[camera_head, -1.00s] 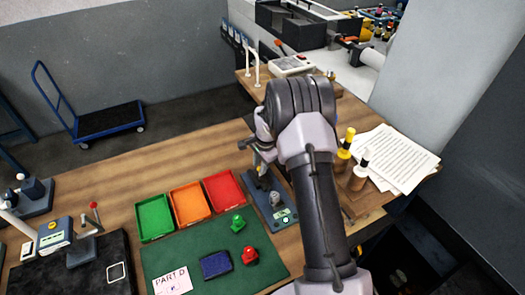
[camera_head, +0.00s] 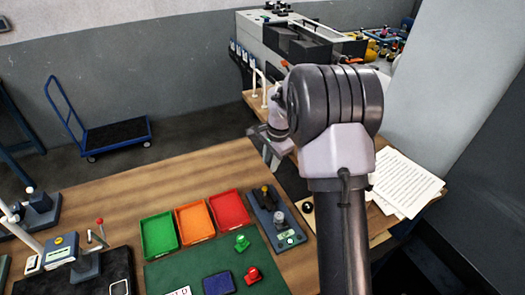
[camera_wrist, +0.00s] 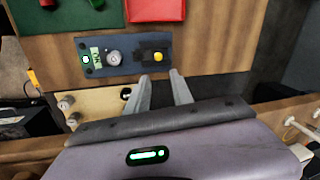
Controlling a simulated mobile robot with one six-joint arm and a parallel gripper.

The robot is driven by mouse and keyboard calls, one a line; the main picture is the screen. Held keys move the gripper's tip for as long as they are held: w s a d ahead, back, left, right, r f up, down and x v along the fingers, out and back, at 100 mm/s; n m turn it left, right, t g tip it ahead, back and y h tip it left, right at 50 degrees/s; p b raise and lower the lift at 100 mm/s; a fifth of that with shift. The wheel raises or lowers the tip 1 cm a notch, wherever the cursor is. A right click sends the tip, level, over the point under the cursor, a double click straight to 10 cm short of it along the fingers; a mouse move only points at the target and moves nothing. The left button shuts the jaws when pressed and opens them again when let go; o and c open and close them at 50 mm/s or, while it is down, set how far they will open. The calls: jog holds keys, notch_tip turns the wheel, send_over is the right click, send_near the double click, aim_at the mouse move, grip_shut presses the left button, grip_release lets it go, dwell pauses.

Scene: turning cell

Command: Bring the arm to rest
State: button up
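My arm rises from the bottom of the head view and bends at a large dark joint. My gripper (camera_head: 267,147) is raised over the workbench (camera_head: 95,205), left of that joint. In the wrist view, the two fingers of my gripper (camera_wrist: 161,88) stand apart with bare space between them. My gripper is open and holds nothing. Beyond the fingertips lies a blue-grey device (camera_wrist: 133,55) with a knob and a yellow part. It also shows in the head view (camera_head: 286,234). The fingers appear clear of it.
Green (camera_head: 159,234), orange (camera_head: 195,223) and red (camera_head: 229,209) trays stand on the bench. A green mat (camera_head: 185,268) holds a blue block (camera_head: 218,284), a green part (camera_head: 242,243) and a red part (camera_head: 252,276). Papers (camera_head: 405,183) lie right of my arm. A blue trolley (camera_head: 117,137) stands on the floor.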

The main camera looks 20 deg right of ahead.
jog(key=s+a+r+n+t+b, duration=0.2)
jog(key=s+a+r+n+b, duration=0.3)
jog(key=s+a+b, duration=0.55)
jog(key=s+a+f+n+b, duration=0.3)
jog(key=s+a+b, duration=0.1)
jog(key=s, duration=0.6)
jog(key=s+a+f+n+t+y+b, duration=0.1)
jog(key=s+a+f+n+b, duration=0.2)
jog(key=s, duration=0.7)
jog(key=shift+a+f+t+y+b, duration=0.15)
jog(key=shift+a+t+y+b, duration=0.15)
jog(key=shift+a+b, duration=0.65)
jog(key=shift+a, duration=0.15)
